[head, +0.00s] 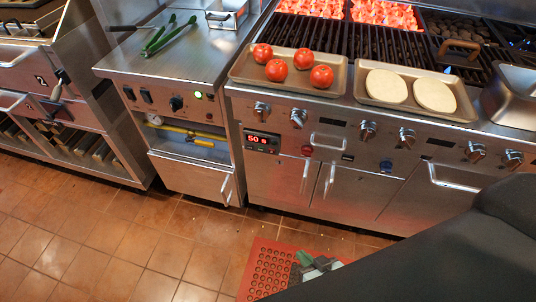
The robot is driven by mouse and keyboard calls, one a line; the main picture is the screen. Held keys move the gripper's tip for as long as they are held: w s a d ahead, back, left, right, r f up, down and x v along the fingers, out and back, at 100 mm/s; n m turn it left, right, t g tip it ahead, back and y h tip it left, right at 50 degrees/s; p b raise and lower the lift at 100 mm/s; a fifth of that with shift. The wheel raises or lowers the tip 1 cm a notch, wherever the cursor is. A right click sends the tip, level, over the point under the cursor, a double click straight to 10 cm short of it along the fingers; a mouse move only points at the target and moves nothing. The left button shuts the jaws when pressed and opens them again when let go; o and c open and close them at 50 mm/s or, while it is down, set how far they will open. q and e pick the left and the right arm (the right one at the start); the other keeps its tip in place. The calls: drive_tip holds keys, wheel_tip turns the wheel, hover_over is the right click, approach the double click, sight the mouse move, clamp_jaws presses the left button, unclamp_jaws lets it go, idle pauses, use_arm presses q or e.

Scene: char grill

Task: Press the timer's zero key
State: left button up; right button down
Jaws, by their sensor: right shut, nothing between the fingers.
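The timer (263,142) is a small dark panel with a red lit display on the front of the grill, below the left end of the knobs. Its display seems to read 50 with a further mark. Its keys are too small to tell apart, so I cannot pick out the zero key. My right gripper (306,260) shows at the bottom, partly hidden by my dark arm. It is shut and empty, over the red mat and apart from the timer, which lies above and to the left in the picture. My left gripper is not in view.
A tray (240,78) with several tomatoes and a tray (466,109) with two pale rounds sit along the grill's front edge. Knobs (298,118) and door handles (328,180) stick out of the front. Tongs (170,37) lie on the left counter.

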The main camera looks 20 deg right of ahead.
sight(272, 151)
drive_tip(key=w+a+r+m+t+b, duration=0.1)
drive_tip(key=w+b, duration=0.3)
drive_tip(key=w, duration=0.8)
drive_tip(key=w+a+r+m+t+b, duration=0.1)
drive_tip(key=w+m+t+b, duration=0.2)
drive_tip(key=w, duration=1)
drive_tip(key=shift+w+a+t+y+b, duration=0.25)
drive_tip(key=shift+a+t+y+b, duration=0.2)
drive_tip(key=shift+b, duration=0.4)
drive_tip(key=shift+d, duration=0.1)
drive_tip(key=w+d+b, duration=0.4)
drive_tip(key=w+d, duration=0.1)
drive_tip(key=w, duration=0.2)
drive_tip(key=shift+w, duration=0.15)
